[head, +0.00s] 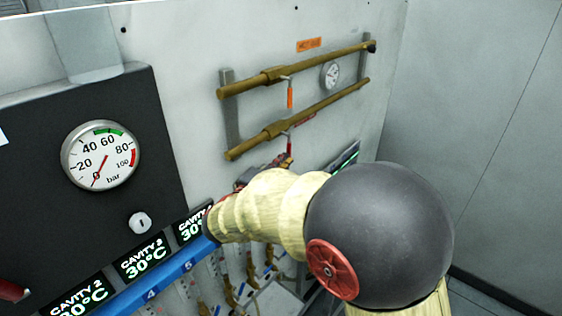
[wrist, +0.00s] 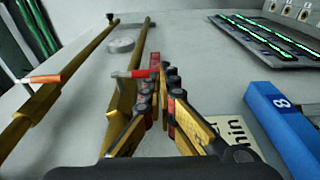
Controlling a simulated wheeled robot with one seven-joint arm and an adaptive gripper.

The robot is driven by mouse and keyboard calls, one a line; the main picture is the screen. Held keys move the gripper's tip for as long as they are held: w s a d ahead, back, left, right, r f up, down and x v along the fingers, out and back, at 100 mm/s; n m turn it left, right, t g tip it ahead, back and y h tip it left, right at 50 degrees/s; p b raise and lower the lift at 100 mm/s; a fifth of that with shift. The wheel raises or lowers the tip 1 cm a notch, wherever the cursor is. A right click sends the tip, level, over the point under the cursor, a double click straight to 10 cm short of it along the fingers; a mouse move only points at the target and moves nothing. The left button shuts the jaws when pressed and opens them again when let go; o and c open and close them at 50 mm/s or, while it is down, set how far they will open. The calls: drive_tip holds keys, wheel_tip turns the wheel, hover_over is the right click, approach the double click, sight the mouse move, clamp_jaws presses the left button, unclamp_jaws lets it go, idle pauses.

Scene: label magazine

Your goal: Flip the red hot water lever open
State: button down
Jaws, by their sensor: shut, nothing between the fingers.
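The red lever (head: 289,147) hangs down from the valve on the lower brass pipe (head: 300,118) on the wall. In the wrist view the red lever (wrist: 135,73) sticks out sideways from its pipe towards my fingertips. My gripper (wrist: 160,72) is shut and empty, its fingertips at the lever's free end; I cannot tell whether they touch it. In the head view my gripper (head: 268,172) is just below the lever and partly hidden by my arm. An orange lever (head: 290,97) hangs from the upper brass pipe (head: 300,69); it also shows in the wrist view (wrist: 46,78).
A round gauge (head: 330,74) and an orange label (head: 309,44) are by the upper pipe. A blue strip (wrist: 285,125) and a dark panel with green-lit strips (wrist: 270,40) lie right in the wrist view. A black gauge panel (head: 80,215) is at the left.

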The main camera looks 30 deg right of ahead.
drive_tip(key=shift+d+f+b, duration=0.1)
drive_tip(key=shift+f+b, duration=0.1)
drive_tip(key=shift+b, duration=0.5)
drive_tip(key=shift+w+d+f+t+h+b, duration=0.1)
drive_tip(key=shift+d+t+h+b, duration=0.2)
drive_tip(key=shift+b, duration=0.8)
drive_tip(key=shift+t+h+b, duration=0.1)
drive_tip(key=shift+h+b, duration=0.3)
drive_tip(key=shift+b, duration=0.7)
drive_tip(key=shift+d+f+b, duration=0.1)
drive_tip(key=shift+b, duration=0.6)
drive_tip(key=w+d+r+n+t+h+b, duration=0.1)
drive_tip(key=d+b, duration=0.7)
drive_tip(key=b, duration=1.8)
drive_tip(key=shift+w+d+r+t+h, duration=0.2)
drive_tip(key=shift+w+r+t+h, duration=0.4)
drive_tip(key=shift+w+r, duration=0.55)
drive_tip(key=shift+r, duration=0.15)
